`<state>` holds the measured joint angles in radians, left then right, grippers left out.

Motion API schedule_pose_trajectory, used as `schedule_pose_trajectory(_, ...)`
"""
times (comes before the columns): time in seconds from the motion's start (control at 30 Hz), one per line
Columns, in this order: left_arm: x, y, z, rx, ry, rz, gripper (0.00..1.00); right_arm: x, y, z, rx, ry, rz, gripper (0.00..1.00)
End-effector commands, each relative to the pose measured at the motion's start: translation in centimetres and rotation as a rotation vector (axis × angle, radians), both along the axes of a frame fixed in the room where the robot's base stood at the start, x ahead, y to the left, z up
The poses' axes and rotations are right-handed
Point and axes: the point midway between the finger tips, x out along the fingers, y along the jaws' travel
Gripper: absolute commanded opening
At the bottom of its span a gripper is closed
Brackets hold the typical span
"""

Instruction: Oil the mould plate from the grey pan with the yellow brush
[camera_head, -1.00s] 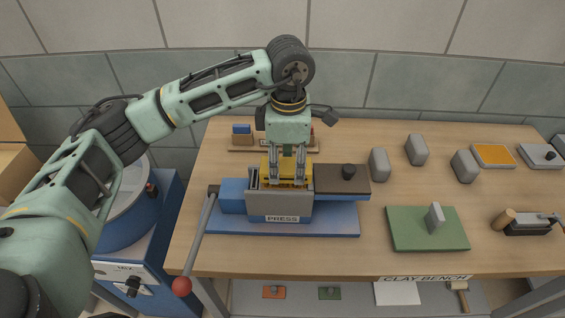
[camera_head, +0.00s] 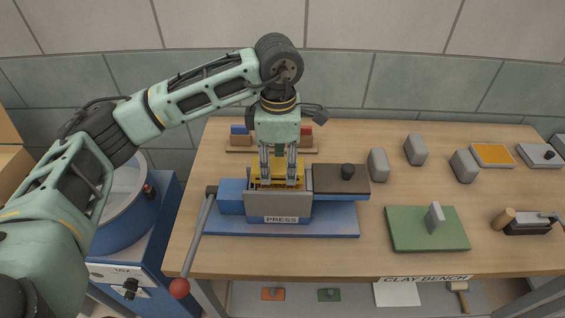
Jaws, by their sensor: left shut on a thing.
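My left gripper (camera_head: 279,180) reaches down into the open top of the grey press box (camera_head: 278,206) and is shut on the yellow brush (camera_head: 262,170). The brush shows as a yellow block between and around the fingers; its lower side is hidden by the box's front wall. The mould plate is hidden down in the box, so I cannot tell whether the brush touches it. A shallow grey pan (camera_head: 476,160) with an orange surface lies at the bench's back right. My right gripper is not in view.
A dark lid plate (camera_head: 340,180) with a knob sits right of the box. Several grey blocks (camera_head: 378,165) and a green board (camera_head: 400,230) stand to the right. A blue mixer (camera_head: 133,225) is at far left.

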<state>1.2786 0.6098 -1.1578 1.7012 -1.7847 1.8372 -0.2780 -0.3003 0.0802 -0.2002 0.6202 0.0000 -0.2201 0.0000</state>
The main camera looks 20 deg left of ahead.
Motion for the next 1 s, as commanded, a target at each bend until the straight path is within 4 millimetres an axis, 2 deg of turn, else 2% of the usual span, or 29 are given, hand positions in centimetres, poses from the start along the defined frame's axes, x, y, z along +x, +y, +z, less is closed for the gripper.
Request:
schedule_pose_trajectory(0.27,0.0,0.0,-0.1,0.002,0.002,0.000,0.17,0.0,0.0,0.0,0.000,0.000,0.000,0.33)
schedule_pose_trajectory(0.7,0.4,-1.5,-0.1,0.000,0.001,-0.001,0.17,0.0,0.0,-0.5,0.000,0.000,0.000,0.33)
schedule_pose_trajectory(1.0,0.4,-1.7,-0.1,0.000,0.001,-0.001,0.17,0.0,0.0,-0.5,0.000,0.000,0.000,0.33)
